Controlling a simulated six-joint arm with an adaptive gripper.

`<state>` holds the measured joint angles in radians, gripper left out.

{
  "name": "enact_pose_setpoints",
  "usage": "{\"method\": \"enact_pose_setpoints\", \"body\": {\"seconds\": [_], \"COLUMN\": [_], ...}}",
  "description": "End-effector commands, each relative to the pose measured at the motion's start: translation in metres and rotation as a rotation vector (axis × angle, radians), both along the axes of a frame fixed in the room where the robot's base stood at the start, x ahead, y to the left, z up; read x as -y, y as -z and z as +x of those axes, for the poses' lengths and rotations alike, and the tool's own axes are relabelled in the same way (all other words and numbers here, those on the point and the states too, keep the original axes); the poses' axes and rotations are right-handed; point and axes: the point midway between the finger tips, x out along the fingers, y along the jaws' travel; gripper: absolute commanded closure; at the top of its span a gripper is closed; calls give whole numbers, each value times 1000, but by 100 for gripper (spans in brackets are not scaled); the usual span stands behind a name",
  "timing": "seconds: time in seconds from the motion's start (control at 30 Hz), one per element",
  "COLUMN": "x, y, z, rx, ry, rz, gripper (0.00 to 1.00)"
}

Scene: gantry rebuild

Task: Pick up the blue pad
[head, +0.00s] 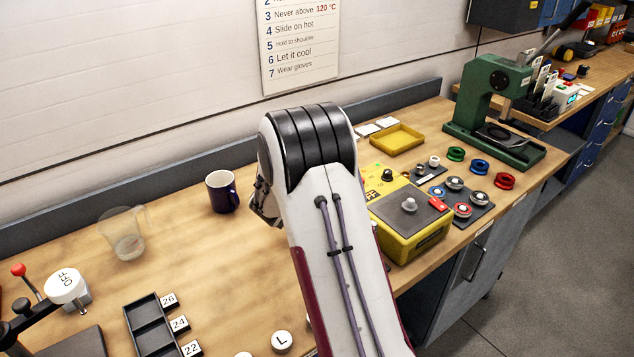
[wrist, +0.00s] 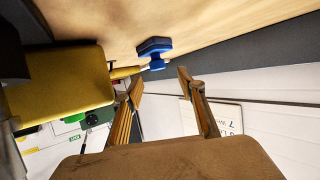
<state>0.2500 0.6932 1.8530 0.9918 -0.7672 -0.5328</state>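A blue piece that looks like the blue pad (wrist: 154,46) shows in the wrist view, with a wide flat part against the wooden table and a narrower blue part standing out from it. It lies just beyond my fingertips, apart from them. My gripper (wrist: 160,73) is open, with nothing between its two fingers. In the head view my arm hides the pad and most of the gripper.
A yellow box (head: 408,245) with a grey top stands right of my arm; its side (wrist: 70,85) is close to the pad in the wrist view. A dark blue mug (head: 222,192) stands to the left. A yellow tray (head: 397,139) lies behind the box.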

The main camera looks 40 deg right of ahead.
Motion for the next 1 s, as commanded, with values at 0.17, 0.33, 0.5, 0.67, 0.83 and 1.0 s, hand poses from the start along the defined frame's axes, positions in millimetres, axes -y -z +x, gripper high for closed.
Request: {"method": "enact_pose_setpoints", "body": {"seconds": [0.17, 0.33, 0.5, 0.67, 0.83, 1.0], "x": [9, 10, 10, 12, 23, 36], "y": [4, 5, 5, 7, 13, 21], "z": [6, 7, 7, 8, 14, 23], "rx": [1, -1, -1, -1, -1, 0], "ry": [0, 0, 0, 0, 1, 1], "rz": [-1, -1, -1, -1, 1, 0], "gripper": [60, 60, 60, 60, 60, 60]}}
